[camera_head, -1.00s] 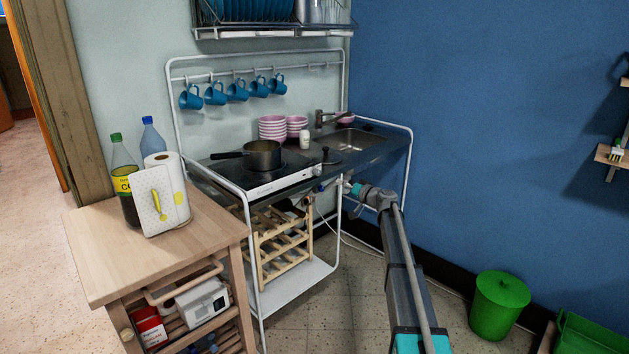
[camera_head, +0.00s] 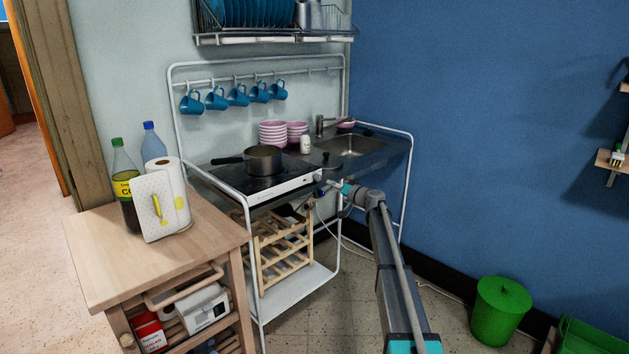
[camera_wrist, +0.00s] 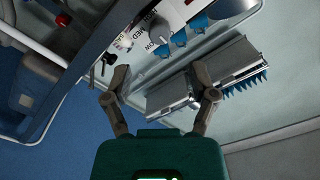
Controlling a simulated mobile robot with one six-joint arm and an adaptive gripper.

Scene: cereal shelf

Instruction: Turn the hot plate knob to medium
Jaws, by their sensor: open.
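The hot plate (camera_head: 283,187) is a dark slab with a white front panel, set in the counter. In the wrist view its white panel (camera_wrist: 143,27) carries black lettering that includes "MED". A round grey knob (camera_wrist: 160,29) sits beside the lettering, ahead of my fingers. Which setting it points to is too small to tell. My gripper (camera_wrist: 160,72) is open and empty, with its fingers spread wide and apart from the knob. In the head view my gripper (camera_head: 324,189) is just in front of the panel's right end, where the knob is too small to make out.
A dark pot (camera_head: 264,159) stands on the hot plate. Pink bowls (camera_head: 272,133), a white shaker (camera_head: 305,144) and a sink (camera_head: 352,144) are behind and right. Blue mugs (camera_head: 237,95) hang above. A wooden cart (camera_head: 100,250) stands left; a wooden rack (camera_head: 285,250) is below.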

